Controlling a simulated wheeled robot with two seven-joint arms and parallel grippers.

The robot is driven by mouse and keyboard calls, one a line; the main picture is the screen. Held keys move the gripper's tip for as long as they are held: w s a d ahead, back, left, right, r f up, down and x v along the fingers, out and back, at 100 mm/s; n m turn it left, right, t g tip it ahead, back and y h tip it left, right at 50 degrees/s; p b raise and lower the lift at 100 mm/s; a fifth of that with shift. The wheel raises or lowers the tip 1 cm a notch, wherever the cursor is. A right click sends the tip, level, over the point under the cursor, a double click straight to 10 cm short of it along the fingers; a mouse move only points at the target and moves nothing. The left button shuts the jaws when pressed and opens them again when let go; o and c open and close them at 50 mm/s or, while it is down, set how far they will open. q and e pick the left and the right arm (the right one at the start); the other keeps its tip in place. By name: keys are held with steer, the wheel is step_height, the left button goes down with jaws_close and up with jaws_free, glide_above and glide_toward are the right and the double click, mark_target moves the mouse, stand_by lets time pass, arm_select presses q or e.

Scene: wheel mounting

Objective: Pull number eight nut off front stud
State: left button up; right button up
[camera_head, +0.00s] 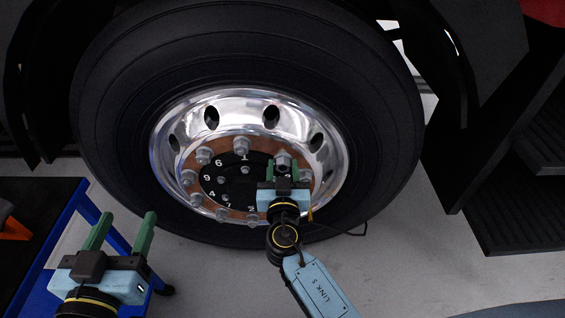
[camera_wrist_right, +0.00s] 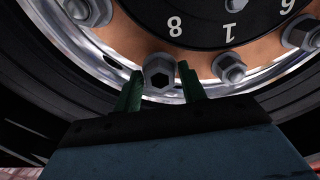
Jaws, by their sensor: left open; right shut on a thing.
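The number eight nut (camera_wrist_right: 158,74) is a grey hex nut with a dark centre, below the printed 8 in the right wrist view. My right gripper (camera_wrist_right: 159,86) is shut on it, with one green finger on each side. In the head view my right gripper (camera_head: 283,170) is at the right side of the wheel hub, with the nut (camera_head: 283,159) between its fingertips. The stud behind the nut is hidden, so I cannot tell how far along it the nut sits. My left gripper (camera_head: 126,226) is open and empty at the lower left, apart from the wheel.
The large black tyre (camera_head: 110,110) with its chrome rim (camera_head: 178,118) fills the middle. Several other nuts (camera_head: 241,145) sit around the numbered black hub. A blue-framed table (camera_head: 75,215) stands at the left. Dark steps (camera_head: 520,210) are at the right.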

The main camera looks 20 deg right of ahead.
steer(key=c, duration=0.3)
steer(key=shift+s, duration=0.2)
steer(key=shift+b+v, duration=1.05)
steer(key=shift+v, duration=2.1)
steer(key=shift+r, duration=0.1)
